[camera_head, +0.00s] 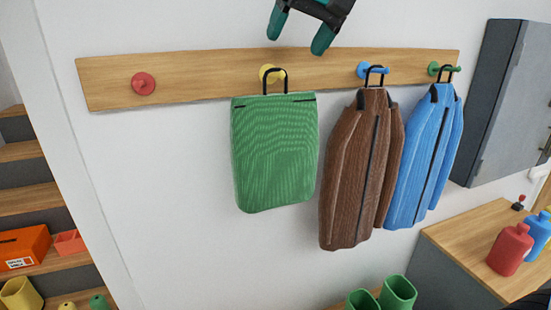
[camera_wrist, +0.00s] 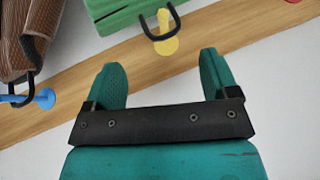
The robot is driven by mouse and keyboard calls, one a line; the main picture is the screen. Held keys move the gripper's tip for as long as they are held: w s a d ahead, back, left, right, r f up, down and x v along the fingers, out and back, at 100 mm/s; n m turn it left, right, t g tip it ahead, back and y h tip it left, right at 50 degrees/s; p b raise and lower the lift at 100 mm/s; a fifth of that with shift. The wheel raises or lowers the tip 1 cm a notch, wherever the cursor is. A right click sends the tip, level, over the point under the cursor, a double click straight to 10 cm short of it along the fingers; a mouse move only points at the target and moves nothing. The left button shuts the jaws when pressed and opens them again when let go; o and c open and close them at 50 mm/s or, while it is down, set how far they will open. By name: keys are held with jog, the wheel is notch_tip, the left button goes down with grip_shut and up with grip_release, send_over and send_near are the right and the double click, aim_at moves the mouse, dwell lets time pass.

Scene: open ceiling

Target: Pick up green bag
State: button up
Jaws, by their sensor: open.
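The green bag (camera_head: 275,152) hangs by a black loop from the yellow peg (camera_head: 266,71) on a wooden wall rail (camera_head: 205,75). My gripper (camera_head: 299,45) is open and empty in the head view, in front of the wall, above the bag and its loop. In the wrist view my gripper (camera_wrist: 163,75) has its two teal fingers spread apart. The green bag (camera_wrist: 125,10) shows only in part at the top edge there, with its loop on the yellow peg (camera_wrist: 165,38) beyond the fingertips. The fingers do not touch the bag.
A brown jacket (camera_head: 360,170) and a blue jacket (camera_head: 425,155) hang close by on the right. A red peg (camera_head: 143,83) on the left is empty. A grey cabinet (camera_head: 500,100) and a counter (camera_head: 470,240) with bottles stand at right. Stairs (camera_head: 30,205) with boxes are at left.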

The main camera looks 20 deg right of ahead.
aim_at(279, 69)
jog(key=x, duration=0.6)
jog(key=shift+a+f, duration=0.2)
jog(key=shift+c, duration=0.2)
jog(key=c, duration=1.4)
